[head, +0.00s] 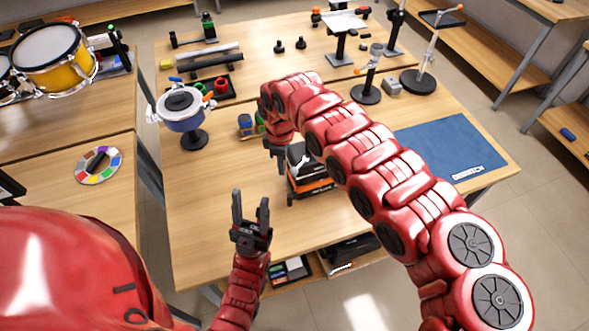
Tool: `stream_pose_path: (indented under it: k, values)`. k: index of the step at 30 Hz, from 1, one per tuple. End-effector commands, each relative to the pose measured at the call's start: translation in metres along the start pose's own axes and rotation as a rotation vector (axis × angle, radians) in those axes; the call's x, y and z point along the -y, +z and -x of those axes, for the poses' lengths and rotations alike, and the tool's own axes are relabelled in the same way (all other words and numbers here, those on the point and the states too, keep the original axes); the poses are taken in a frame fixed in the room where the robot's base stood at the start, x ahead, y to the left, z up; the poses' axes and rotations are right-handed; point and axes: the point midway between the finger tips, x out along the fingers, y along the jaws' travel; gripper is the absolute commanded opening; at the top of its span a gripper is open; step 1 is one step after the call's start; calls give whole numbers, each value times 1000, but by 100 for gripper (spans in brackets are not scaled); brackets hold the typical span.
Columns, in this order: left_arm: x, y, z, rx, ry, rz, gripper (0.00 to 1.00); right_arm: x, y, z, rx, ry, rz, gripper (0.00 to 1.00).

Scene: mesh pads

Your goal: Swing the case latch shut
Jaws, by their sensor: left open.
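A small black and orange case (314,186) stands on the wooden table near the middle of the head view. A pale wrench-like shape (302,163) shows on its top. The latch is too small to make out, and my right arm hides part of the case. My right gripper (282,168) points down close to the case's left side. Its fingers overlap in the view, so I cannot tell its opening or whether it touches the case. My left gripper (250,198) is open and empty, its fingers pointing up, left of and lower than the case.
A blue mat (438,147) lies on the right of the table (200,225). A blue pot-like drum on a stand (183,118) is at the left, with small jars (246,124) near it. Stands (366,90) are at the back. The table's front left is clear.

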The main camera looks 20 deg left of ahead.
Motion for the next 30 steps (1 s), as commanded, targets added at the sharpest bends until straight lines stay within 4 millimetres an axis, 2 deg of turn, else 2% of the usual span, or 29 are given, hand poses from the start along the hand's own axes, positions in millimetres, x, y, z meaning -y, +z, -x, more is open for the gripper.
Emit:
stream_pose_path:
  k: [8, 18, 22, 30]
  values:
    - [0, 0, -1, 0, 0, 0, 50, 0, 1, 0, 0, 0, -1, 0]
    - [1, -2, -15, 0, 0, 0, 50, -1, 14, 2, 2, -2, -2, 0]
    - [1, -2, -14, 0, 0, 0, 50, 0, 14, 1, 1, -1, -2, 0]
    - [2, -6, -34, 0, 0, 0, 50, 2, 26, 4, 2, -1, -3, 0]
